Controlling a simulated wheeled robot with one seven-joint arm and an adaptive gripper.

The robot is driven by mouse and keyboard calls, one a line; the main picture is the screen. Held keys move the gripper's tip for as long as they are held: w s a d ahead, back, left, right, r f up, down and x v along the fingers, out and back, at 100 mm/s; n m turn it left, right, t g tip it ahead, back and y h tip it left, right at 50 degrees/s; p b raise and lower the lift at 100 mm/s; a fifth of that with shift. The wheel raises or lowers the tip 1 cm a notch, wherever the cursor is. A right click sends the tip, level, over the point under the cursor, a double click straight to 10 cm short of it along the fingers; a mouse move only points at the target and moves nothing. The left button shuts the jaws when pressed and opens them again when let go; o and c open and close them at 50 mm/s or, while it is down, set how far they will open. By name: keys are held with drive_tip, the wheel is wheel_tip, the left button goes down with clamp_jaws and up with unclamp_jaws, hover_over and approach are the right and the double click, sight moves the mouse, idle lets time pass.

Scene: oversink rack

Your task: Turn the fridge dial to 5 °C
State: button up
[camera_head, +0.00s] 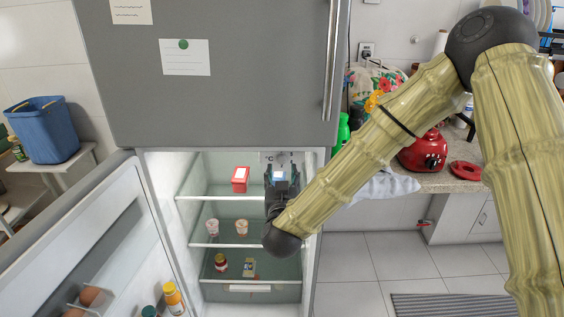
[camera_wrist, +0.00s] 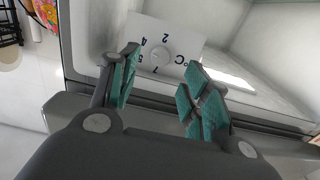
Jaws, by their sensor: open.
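The fridge dial (camera_wrist: 160,55) is a small round white knob on a white panel (camera_wrist: 187,38). The panel carries printed numbers, among them 2, 4 and 7, and a °C mark, and appears rotated in the wrist view. I cannot make out where the dial points. My gripper (camera_wrist: 162,78) is open, with its green-padded fingers apart on either side of the dial in the picture. No contact with the dial can be seen. In the head view my gripper (camera_head: 282,178) is inside the upper right of the open fridge compartment and hides the dial.
The open fridge door (camera_head: 75,245) swings out at the left, with eggs and bottles on it. A red-and-white box (camera_head: 240,179), cups (camera_head: 242,228) and jars (camera_head: 220,262) stand on the fridge shelves (camera_head: 205,197). The closed grey upper door (camera_head: 205,95) is above.

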sight(282, 162)
drive_tip(key=shift+w+p, duration=0.65)
drive_tip(key=shift+w, duration=2.45)
drive_tip(key=c, duration=1)
